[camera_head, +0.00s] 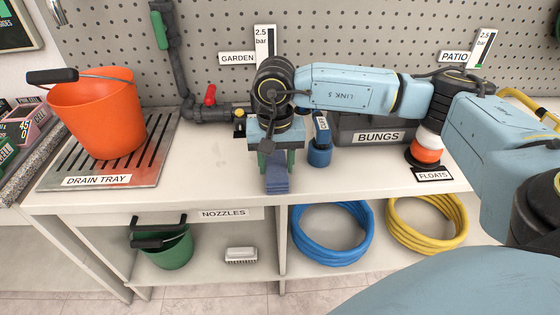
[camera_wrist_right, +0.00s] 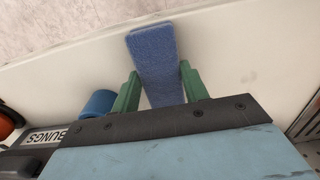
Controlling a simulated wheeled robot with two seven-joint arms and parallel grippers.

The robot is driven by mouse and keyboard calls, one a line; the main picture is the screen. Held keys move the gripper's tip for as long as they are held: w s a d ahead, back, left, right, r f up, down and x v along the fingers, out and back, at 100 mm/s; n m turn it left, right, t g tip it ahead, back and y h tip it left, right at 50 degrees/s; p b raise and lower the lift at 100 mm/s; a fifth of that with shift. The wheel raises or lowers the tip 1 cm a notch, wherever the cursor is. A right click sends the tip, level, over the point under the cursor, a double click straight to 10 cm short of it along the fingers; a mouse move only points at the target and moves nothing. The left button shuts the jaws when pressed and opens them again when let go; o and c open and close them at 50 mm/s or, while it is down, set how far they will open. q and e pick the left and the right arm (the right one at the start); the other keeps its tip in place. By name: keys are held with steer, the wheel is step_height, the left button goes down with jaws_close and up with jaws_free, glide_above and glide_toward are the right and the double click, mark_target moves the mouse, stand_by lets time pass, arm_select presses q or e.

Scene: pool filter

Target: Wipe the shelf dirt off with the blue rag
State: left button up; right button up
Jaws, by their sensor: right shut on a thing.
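The blue rag (camera_head: 277,183) is a folded strip at the front middle of the white shelf top (camera_head: 350,188). My right gripper (camera_head: 276,160) points down over it, with its green fingers on either side of the rag. In the right wrist view the rag (camera_wrist_right: 156,62) sticks out from between the green fingers (camera_wrist_right: 160,90), which are shut on it. I cannot tell if the rag touches the shelf. My left gripper is not in view.
An orange bucket (camera_head: 97,112) stands on the drain tray (camera_head: 150,165) at left. A blue bottle (camera_head: 320,152), a BUNGS bin (camera_head: 372,127) and stacked floats (camera_head: 427,148) stand behind and right. A pipe with a red valve (camera_head: 210,95) runs behind. Hoses lie below.

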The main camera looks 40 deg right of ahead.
steer(key=shift+s+d+f, duration=0.1)
steer(key=shift+s+d, duration=0.5)
steer(key=shift+d, duration=0.35)
steer(key=shift+w+a, duration=0.35)
steer(key=shift+a, duration=0.2)
steer(key=shift+w+a, duration=0.3)
steer(key=shift+a, duration=0.2)
steer(key=shift+s+d+b, duration=0.15)
steer(key=shift+s+d, duration=0.2)
steer(key=shift+d, duration=0.2)
steer(key=shift+s+d+b, duration=0.15)
steer(key=shift+s+d, duration=0.15)
steer(key=shift+d, duration=0.2)
steer(key=shift+r+p, duration=0.55)
steer(key=shift+r, duration=0.4)
